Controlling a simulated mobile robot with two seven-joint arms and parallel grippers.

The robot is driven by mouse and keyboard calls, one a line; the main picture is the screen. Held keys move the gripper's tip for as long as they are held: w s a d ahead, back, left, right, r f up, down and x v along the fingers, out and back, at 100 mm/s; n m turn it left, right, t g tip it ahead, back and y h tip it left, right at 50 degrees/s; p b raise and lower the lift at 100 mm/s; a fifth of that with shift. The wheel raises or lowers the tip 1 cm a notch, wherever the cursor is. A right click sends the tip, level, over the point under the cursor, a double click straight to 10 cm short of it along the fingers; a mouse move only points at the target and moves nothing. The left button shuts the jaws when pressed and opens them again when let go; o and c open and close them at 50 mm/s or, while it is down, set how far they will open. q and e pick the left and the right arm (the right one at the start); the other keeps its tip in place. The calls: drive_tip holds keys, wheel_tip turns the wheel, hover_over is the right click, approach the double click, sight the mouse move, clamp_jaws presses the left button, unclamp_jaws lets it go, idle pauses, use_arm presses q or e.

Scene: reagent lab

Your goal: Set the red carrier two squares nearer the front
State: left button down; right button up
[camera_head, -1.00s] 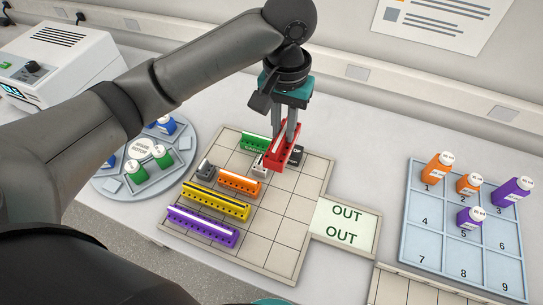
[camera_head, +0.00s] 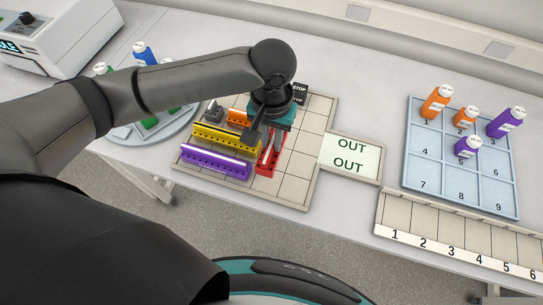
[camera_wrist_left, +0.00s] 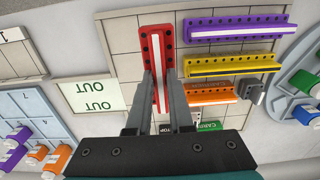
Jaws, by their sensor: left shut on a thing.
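The red carrier (camera_head: 266,160) is a long bar with a white stripe, standing lengthwise front to back on the squared board (camera_head: 297,186). My left gripper (camera_head: 271,145) is shut on it from above. In the left wrist view the fingers (camera_wrist_left: 158,100) close around the near part of the red carrier (camera_wrist_left: 157,50). I cannot tell whether the carrier touches the board or hangs just above it. The purple carrier (camera_head: 215,162) and yellow carrier (camera_head: 226,137) lie crosswise to its left. My right gripper is not in view.
An orange carrier (camera_wrist_left: 210,93), a green carrier (camera_wrist_left: 207,126) and a small grey piece (camera_wrist_left: 252,92) share the board. A black STOP block (camera_head: 299,94) stands at the back. The OUT plate (camera_head: 349,158) adjoins the right edge. Bare squares show on the board's right side.

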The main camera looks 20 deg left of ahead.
sight(272, 143)
use_arm(q)
wheel_tip(272, 143, down, 3)
drive_tip(key=shift+f, duration=0.15)
drive_tip(key=shift+f+b, duration=0.45)
drive_tip(key=shift+f, duration=1.6)
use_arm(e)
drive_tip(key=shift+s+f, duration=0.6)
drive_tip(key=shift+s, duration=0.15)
use_arm(q)
drive_tip(key=shift+f, duration=0.1)
drive_tip(key=c, duration=0.8)
unclamp_jaws()
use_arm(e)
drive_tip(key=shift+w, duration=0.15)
use_arm(q)
wheel_tip(272, 143, up, 12)
drive_tip(key=shift+r+p, duration=0.1)
drive_tip(key=shift+p, duration=0.65)
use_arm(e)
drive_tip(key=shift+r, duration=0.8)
